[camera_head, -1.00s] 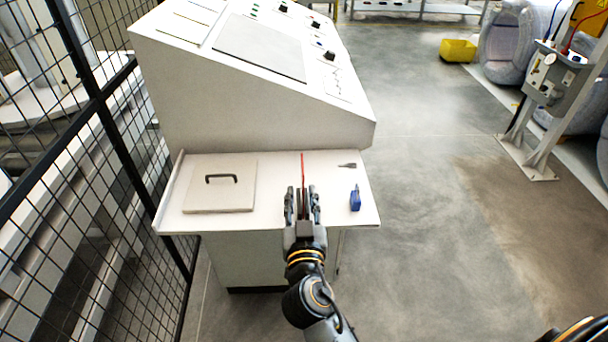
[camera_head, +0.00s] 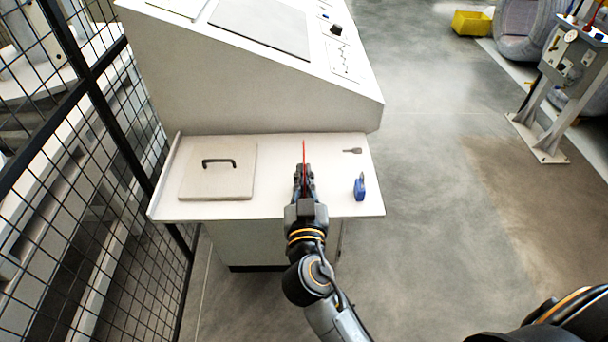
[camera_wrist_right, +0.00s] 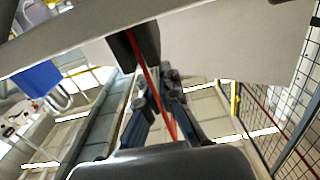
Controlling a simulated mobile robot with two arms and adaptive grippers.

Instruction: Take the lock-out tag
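The lock-out tag (camera_head: 304,152) shows as a thin red upright strip, seen nearly edge-on, over the ledge of the console. My right gripper (camera_head: 304,174) is at it, with its fingers drawn together around its lower part, which they hide. In the right wrist view the red tag (camera_wrist_right: 143,72) runs between the two fingers (camera_wrist_right: 157,88), with a dark piece beside its far end. Whether the tag touches the ledge I cannot tell. My left gripper is not in view.
The white ledge (camera_head: 280,206) also bears a square lid with a black handle (camera_head: 218,174), a blue padlock-like item (camera_head: 359,188) and a small grey flat item (camera_head: 352,151). The console (camera_head: 250,85) rises behind.

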